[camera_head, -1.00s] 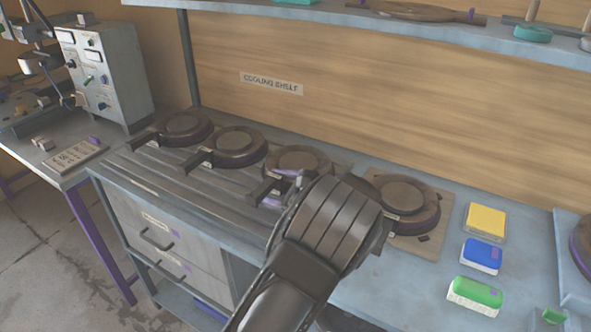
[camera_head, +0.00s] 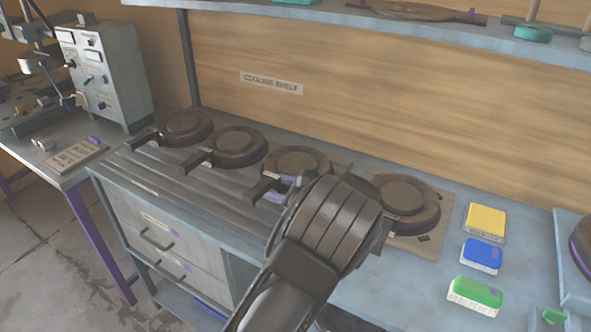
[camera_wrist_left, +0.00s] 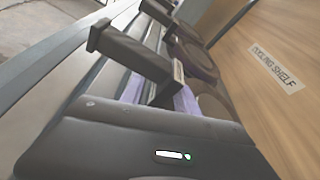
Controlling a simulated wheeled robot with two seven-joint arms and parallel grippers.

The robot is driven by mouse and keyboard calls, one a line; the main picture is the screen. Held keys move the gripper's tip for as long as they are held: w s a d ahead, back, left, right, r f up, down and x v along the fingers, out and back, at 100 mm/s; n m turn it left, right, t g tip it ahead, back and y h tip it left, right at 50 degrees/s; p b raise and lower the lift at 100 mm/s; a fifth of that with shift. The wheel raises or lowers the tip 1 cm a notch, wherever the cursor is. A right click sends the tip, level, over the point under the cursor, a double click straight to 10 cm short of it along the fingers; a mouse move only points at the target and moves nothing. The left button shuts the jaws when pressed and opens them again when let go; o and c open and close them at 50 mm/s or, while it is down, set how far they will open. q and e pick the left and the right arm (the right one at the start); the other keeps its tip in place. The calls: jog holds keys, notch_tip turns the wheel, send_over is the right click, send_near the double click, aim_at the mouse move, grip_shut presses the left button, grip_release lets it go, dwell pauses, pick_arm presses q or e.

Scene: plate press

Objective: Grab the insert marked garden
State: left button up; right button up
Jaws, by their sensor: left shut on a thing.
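Several round dark inserts with bar handles are in a row in the head view: one at the far left (camera_head: 183,124), a second (camera_head: 235,146), a third (camera_head: 305,160) and one at the right (camera_head: 405,194). My left gripper (camera_head: 281,188) is shut on the handle (camera_head: 263,189) of the third insert, which still lies at its place. In the left wrist view that handle (camera_wrist_left: 130,50) runs between the purple fingers (camera_wrist_left: 160,97). Its small end label is too blurred to read, so I cannot confirm "garden". My right gripper is out of view.
A "cooling shelf" sign (camera_head: 271,83) is on the wooden back wall. Yellow (camera_head: 486,222), blue (camera_head: 481,256) and green (camera_head: 475,293) blocks lie at the right of the bench. A control box (camera_head: 103,75) stands on the left table. An upper shelf (camera_head: 420,28) overhangs the back.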

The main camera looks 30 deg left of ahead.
pick_arm(q)
grip_shut()
dwell(0.4)
notch_tip(320, 180, up, 10)
jog(key=shift+r, duration=0.1)
dwell(0.6)
dwell(0.6)
